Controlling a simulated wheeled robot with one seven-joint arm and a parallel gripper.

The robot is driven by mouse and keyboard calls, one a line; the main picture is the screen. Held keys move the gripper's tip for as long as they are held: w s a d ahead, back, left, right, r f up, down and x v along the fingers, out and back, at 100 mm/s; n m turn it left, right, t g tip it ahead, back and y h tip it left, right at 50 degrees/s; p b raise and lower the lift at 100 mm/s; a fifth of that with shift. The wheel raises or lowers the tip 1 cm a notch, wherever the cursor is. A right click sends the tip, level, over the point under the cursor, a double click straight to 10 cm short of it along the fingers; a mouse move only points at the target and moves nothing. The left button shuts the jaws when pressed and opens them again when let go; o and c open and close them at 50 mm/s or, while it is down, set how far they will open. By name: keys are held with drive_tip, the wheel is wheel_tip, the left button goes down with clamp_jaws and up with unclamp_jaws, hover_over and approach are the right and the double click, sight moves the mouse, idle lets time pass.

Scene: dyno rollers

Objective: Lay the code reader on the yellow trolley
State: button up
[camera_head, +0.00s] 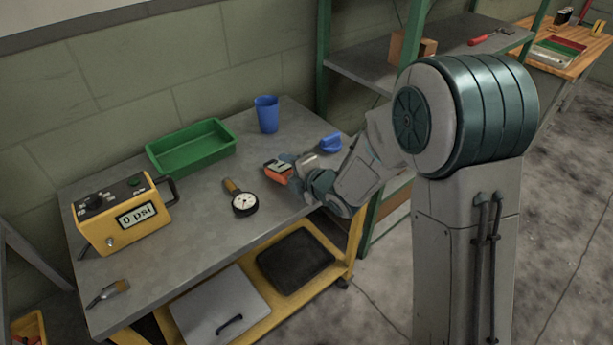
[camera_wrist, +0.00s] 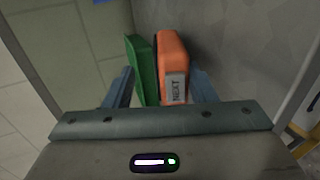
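The code reader (camera_head: 277,173) is an orange block with a dark top and a pale patch, at the right part of the yellow trolley (camera_head: 190,250), which has a grey top and yellow frame. My gripper (camera_head: 284,167) reaches in from the right and is shut on the code reader, a finger on each side. In the wrist view the code reader (camera_wrist: 173,62) shows its orange face and a "NEXT" label, between the fingers of my gripper (camera_wrist: 161,88). A green shape beside it may be part of it or lie beyond. I cannot tell whether its underside touches the top.
A pressure gauge (camera_head: 243,202), blue cup (camera_head: 267,115), green tray (camera_head: 168,165), yellow psi box (camera_head: 120,215), brush (camera_head: 108,292) and blue object (camera_head: 331,143) stand on the trolley's top. Its front middle is clear. A green-post shelf (camera_head: 365,68) stands to the right.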

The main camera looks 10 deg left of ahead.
drive_tip(key=v, duration=1.3)
drive_tip(key=shift+b, duration=0.35)
drive_tip(key=s+d+r+b, duration=0.1)
drive_tip(key=s+d+r, duration=0.2)
drive_tip(key=r, duration=0.4)
drive_tip(key=shift+s+d, duration=0.4)
drive_tip(key=shift+d, duration=0.2)
drive_tip(key=shift+r, duration=0.1)
